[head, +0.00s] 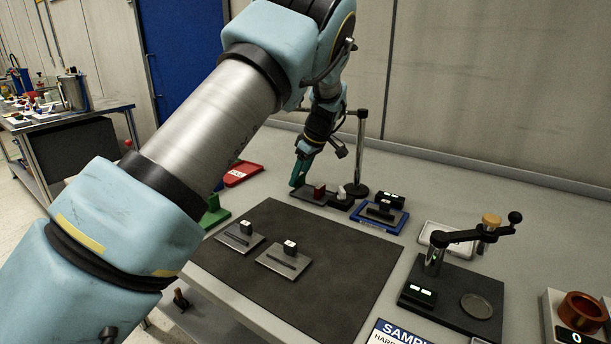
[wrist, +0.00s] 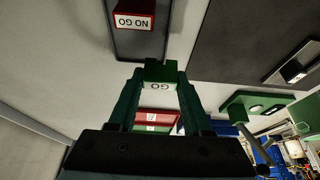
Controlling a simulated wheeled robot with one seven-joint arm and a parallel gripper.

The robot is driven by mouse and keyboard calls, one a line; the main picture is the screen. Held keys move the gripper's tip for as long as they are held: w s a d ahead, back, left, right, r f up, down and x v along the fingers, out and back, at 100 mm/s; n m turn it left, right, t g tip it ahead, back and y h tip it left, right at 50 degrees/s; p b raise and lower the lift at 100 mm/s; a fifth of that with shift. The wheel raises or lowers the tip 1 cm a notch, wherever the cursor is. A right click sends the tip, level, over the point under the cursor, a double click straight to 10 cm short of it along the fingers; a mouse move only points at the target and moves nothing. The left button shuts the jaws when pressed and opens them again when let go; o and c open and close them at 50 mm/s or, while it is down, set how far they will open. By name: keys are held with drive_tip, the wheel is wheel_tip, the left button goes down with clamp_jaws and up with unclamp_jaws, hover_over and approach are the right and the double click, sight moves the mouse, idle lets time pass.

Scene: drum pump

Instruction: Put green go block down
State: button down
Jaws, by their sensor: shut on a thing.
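The green GO block (wrist: 160,76) is between my fingertips in the wrist view, its white GO label upside down. My gripper (wrist: 160,80) is shut on it. In the head view my gripper (head: 298,178) points down at the left end of a dark tray, and the green block cannot be made out apart from the fingers. The red NO GO block (wrist: 133,16) stands in the dark tray (wrist: 140,48), and it also shows in the head view (head: 319,191). The gap below the green block cannot be judged.
A red tray (head: 241,173) and a green stand (head: 213,213) lie left of my gripper. A post (head: 361,150) and a blue tray (head: 376,222) are to the right. A dark mat (head: 300,290) with two grey plates lies in front.

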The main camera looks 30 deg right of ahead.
sight(302, 191)
drive_tip(key=shift+w+d+p, duration=0.2)
drive_tip(key=shift+w+d, duration=0.15)
drive_tip(key=shift+d, duration=0.3)
drive_tip(key=shift+w+d+p, duration=0.15)
drive_tip(key=shift+w+d, duration=0.2)
drive_tip(key=shift+d, duration=0.25)
drive_tip(key=shift+w+d, duration=0.1)
drive_tip(key=shift+d, duration=0.1)
wheel_tip(302, 191, down, 3)
drive_tip(key=shift+r+p, duration=0.2)
drive_tip(key=shift+p, duration=0.75)
drive_tip(key=shift+f, duration=0.45)
drive_tip(key=shift+f, duration=0.2)
drive_tip(key=shift+c, duration=1.7)
unclamp_jaws()
drive_tip(key=b+v, duration=0.3)
drive_tip(key=v, duration=0.9)
drive_tip(key=shift+r, duration=0.2)
